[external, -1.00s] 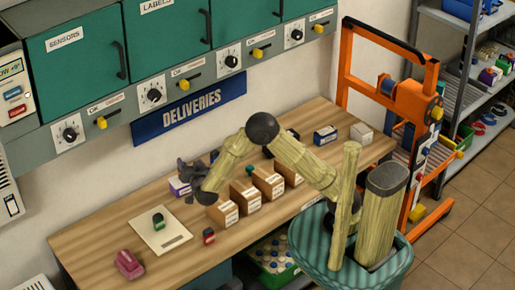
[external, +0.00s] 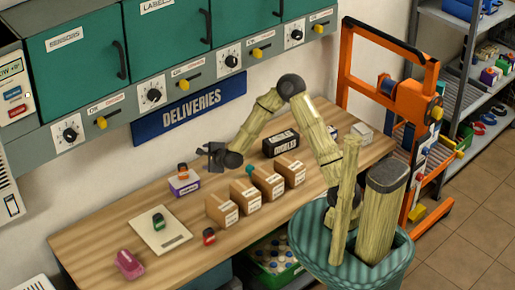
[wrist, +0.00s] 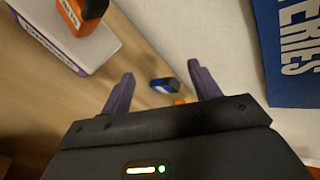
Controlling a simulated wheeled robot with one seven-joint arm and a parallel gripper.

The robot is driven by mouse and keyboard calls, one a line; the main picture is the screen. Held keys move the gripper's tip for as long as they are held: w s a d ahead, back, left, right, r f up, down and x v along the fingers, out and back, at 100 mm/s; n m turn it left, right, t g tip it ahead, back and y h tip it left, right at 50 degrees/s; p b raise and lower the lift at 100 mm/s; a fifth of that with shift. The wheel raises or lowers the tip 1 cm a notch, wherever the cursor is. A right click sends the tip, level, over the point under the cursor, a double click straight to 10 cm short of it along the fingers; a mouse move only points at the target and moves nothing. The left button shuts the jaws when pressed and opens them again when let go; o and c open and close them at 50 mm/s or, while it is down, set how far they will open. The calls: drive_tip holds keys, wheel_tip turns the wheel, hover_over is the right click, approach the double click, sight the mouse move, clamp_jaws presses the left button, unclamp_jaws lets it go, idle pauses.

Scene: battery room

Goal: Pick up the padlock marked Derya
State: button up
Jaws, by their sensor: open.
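Several small padlock-like pieces show, and I cannot read the name Derya on any of them. An orange one with a dark top (external: 182,170) stands on a white and purple box (external: 184,187); it also shows at the top left of the wrist view (wrist: 82,14), with an unreadable label. A green one (external: 158,221) lies on a pale sheet, and a red one (external: 208,237) lies near the table's front edge. My gripper (external: 212,156) is raised above and right of the orange one. In the wrist view its fingers (wrist: 163,88) are apart, with nothing held.
Several brown cartons (external: 220,211) stand in a row on the wooden table (external: 95,238). A black box (external: 281,143) and a white box (external: 362,132) are at the back right. A pink object (external: 130,264) is front left. Blue and orange pieces (wrist: 165,85) appear beyond my fingers.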

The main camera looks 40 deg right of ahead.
drive_tip(key=w+d+r+m+t+y+p, duration=0.1)
drive_tip(key=d+r+m+t+y, duration=0.15)
drive_tip(key=d+r+m, duration=0.7)
drive_tip(key=shift+m+g, duration=0.35)
drive_tip(key=shift+m, duration=0.4)
drive_tip(key=f, duration=0.9)
drive_tip(key=a+f, duration=0.1)
drive_tip(key=f, duration=0.4)
drive_tip(key=shift+a+f, duration=0.1)
drive_tip(key=shift+f, duration=0.1)
drive_tip(key=shift+p+x, duration=0.35)
drive_tip(key=shift+x, duration=0.85)
drive_tip(key=shift+p+x, duration=0.8)
drive_tip(key=shift+x, duration=1.8)
